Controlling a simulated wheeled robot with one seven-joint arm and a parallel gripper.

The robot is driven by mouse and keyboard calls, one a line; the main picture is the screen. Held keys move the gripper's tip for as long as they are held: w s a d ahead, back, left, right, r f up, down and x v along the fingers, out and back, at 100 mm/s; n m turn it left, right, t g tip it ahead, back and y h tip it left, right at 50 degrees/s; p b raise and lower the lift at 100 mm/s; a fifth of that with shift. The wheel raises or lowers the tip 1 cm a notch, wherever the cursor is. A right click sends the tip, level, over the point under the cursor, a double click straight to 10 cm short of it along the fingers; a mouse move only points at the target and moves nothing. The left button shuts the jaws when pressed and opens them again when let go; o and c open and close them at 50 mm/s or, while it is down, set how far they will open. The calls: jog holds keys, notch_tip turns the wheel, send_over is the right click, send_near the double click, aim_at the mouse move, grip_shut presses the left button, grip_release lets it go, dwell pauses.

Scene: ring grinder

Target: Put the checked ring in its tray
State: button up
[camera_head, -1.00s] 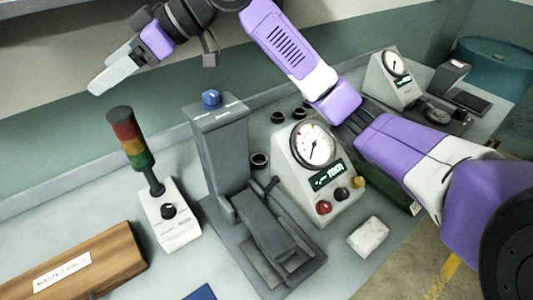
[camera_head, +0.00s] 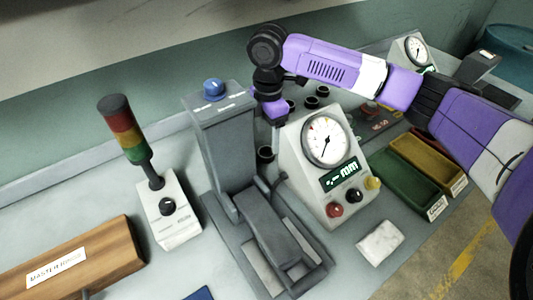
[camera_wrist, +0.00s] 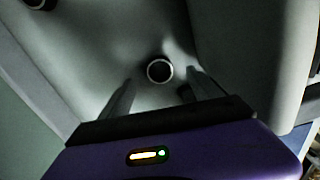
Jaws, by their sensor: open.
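Several small dark rings stand on the bench behind the gauge box, one ring (camera_head: 265,154) beside the grey column and others further back, such as a ring (camera_head: 310,102). I cannot tell which is the checked one. My gripper (camera_head: 276,138) points down between the grey column and the gauge box. In the wrist view my gripper (camera_wrist: 161,76) is open, and a round ring (camera_wrist: 159,69) shows between its fingertips, not held. A green tray (camera_head: 438,207) and a yellow tray (camera_head: 458,183) lie at the right; a reddish one behind is partly hidden by my arm.
The grey column fixture (camera_head: 222,140) and the gauge box (camera_head: 320,185) stand close on either side of my gripper. A signal tower (camera_head: 125,130), a wooden master-rings box (camera_head: 90,262) and a white block (camera_head: 380,243) are on the bench. A second gauge (camera_head: 413,48) stands at the back right.

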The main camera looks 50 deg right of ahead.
aim_at(267, 147)
jog(key=shift+w+a+f+p, duration=0.1)
jog(key=shift+f+p, duration=0.15)
jog(key=shift+f, duration=1.15)
jog(key=shift+a+f+p, duration=0.1)
jog(key=shift+f+p, duration=0.1)
jog(key=shift+f, duration=1.15)
grip_shut()
jog(key=shift+r, duration=0.15)
notch_tip(267, 147, up, 10)
jog(key=b, duration=0.1)
jog(key=shift+d, duration=0.15)
